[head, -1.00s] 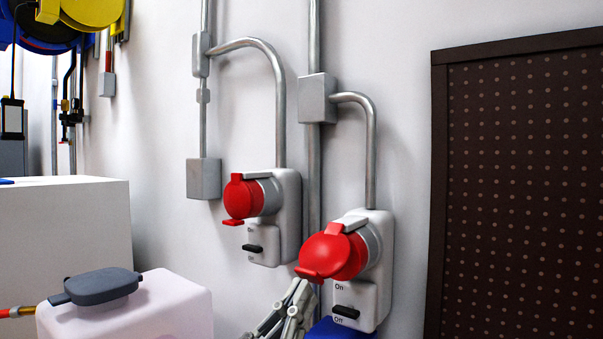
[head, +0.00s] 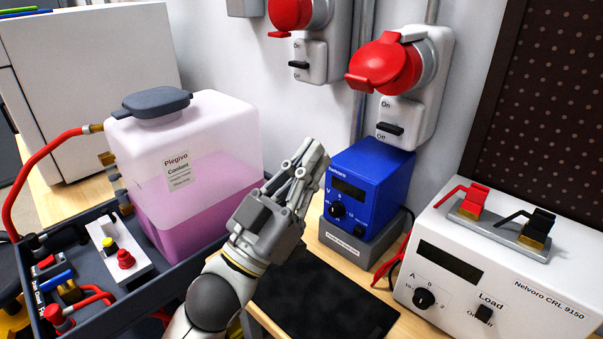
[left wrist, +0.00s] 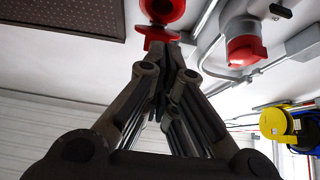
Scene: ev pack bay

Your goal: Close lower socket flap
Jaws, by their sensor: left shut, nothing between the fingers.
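The lower socket is the right-hand one on the wall, on a white plate with an On/Off switch. Its round red flap (head: 383,62) covers the socket's front; I cannot tell whether it is fully seated. My left gripper (head: 318,152) points up, shut and empty, below and left of the flap, apart from it in the head view. In the left wrist view the red flap and its tab (left wrist: 158,32) show just beyond my left fingertips (left wrist: 165,60). The other red socket (head: 291,13) is cut off at the head view's top. My right gripper is not in view.
A blue power unit (head: 368,187) stands below the lower socket. A coolant tank (head: 185,150) stands left of my gripper in a dark tray (head: 20,262). A white tester (head: 500,275) with red and black clamps is at right. A dark pegboard (head: 545,100) hangs at right.

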